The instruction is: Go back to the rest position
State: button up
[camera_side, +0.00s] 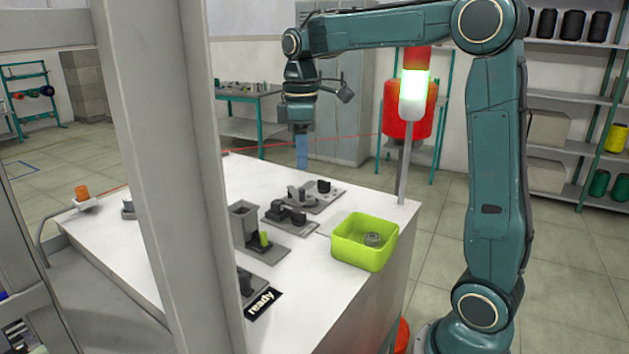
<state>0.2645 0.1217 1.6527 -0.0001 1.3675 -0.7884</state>
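My gripper (301,152) hangs pointing down above the far part of the white table (335,310), at the end of my teal arm. Its fingers look narrow and bluish and are too small to show a gap. I see nothing clearly held in it. It is well above and apart from the fixtures on the table. No marker for a rest position shows.
Several grey fixtures (290,218) stand on the table, one beside a lime-green piece (264,239). A signal light on a pole (404,165) rises at the table's right corner. A grey post (180,180) hides part of the table.

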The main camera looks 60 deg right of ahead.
jog(key=s+a+f+m+t, duration=0.1)
jog(key=s+a+m+t, duration=0.1)
jog(key=s, duration=0.4)
jog(key=s+a+f+m+t, duration=0.1)
jog(key=s+a+m, duration=0.1)
jog(key=s+a, duration=0.2)
jog(key=s+a+f+m+t, duration=0.2)
jog(key=s+a, duration=0.2)
jog(key=s, duration=0.5)
jog(key=shift+s+t, duration=0.2)
jog(key=shift+t, duration=0.1)
jog(key=shift+c, duration=0.2)
jog(key=shift+w, duration=0.1)
